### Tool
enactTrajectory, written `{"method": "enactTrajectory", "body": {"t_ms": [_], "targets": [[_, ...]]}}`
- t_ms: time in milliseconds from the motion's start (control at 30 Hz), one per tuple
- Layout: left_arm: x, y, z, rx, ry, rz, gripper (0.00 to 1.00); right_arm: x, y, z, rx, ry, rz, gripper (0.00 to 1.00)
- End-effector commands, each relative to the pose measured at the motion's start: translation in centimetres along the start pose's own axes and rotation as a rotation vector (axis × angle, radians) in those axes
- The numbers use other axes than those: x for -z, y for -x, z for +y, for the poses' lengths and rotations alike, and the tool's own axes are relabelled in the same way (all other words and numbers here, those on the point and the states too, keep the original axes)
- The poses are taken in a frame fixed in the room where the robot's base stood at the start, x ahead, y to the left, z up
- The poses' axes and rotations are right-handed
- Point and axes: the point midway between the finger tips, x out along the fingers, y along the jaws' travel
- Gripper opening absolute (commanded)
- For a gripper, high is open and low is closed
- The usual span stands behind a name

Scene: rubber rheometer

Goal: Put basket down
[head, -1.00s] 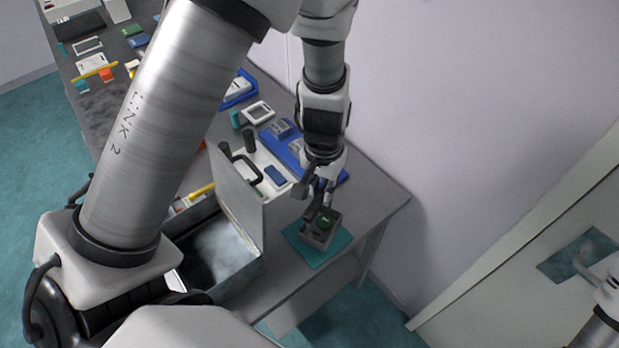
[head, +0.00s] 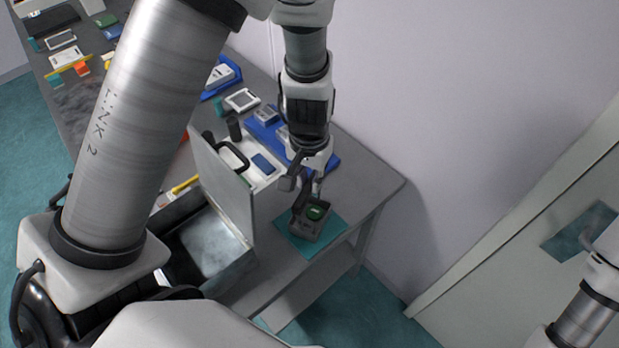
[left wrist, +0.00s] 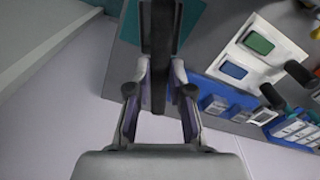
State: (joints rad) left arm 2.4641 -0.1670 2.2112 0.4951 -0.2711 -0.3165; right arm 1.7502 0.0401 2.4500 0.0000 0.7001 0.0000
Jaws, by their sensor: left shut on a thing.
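A small dark grey basket (head: 308,228) with a green item inside is over the teal mat (head: 331,236) at the near right corner of the table in the head view. My left gripper (head: 306,193) is above the basket, shut on it at its upper part. In the left wrist view, a dark upright part of the basket (left wrist: 158,45) lies between the fingers, with the mat (left wrist: 192,22) behind it. I cannot tell whether the basket's bottom touches the mat.
An open metal case (head: 222,250) with a raised lid stands left of the mat. A blue tray (head: 262,132) and a white tray (head: 268,178) with small parts lie behind it. The table's right end (head: 385,180) is bare. A wall and a door stand beyond.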

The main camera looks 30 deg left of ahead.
Motion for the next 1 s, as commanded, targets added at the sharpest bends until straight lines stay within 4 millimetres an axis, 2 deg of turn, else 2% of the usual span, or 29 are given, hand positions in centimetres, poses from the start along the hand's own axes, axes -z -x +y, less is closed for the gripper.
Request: {"method": "enactTrajectory", "body": {"t_ms": [67, 100, 167, 433, 567, 667, 900, 1000], "targets": [[0.0, -0.4, 0.0, 0.0, 0.0, 0.0, 0.0, 0.0, -0.4, 0.0, 0.0, 0.0, 0.0, 0.4], [0.0, -0.3, 0.0, 0.0, 0.0, 0.0, 0.27, 0.0, -0.3, 0.0, 0.0, 0.0, 0.0, 0.4], [0.0, -0.3, 0.0, 0.0, 0.0, 0.0, 0.46, 0.0, -0.2, 0.0, 0.0, 0.0, 0.0, 0.4], [0.0, -0.2, 0.0, 0.0, 0.0, 0.0, 0.46, 0.0, -0.2, 0.0, 0.0, 0.0, 0.0, 0.4], [0.1, 0.6, 0.0, -0.001, 0.0, 0.002, 0.46, 0.0, 0.0, 0.0, 0.0, 0.0, 0.0, 0.4], [0.1, 2.4, 0.0, -0.001, -0.001, 0.005, 0.46, 0.0, -0.2, 0.0, 0.0, 0.0, 0.0, 0.4], [0.1, 8.5, 0.0, -0.001, 0.0, 0.008, 0.46, 0.0, -1.3, 0.0, 0.0, 0.0, 0.0, 0.4], [0.1, 10.5, 0.0, -0.001, 0.0, 0.005, 0.46, 0.0, -1.5, 0.0, 0.0, 0.0, 0.0, 0.4]]}}
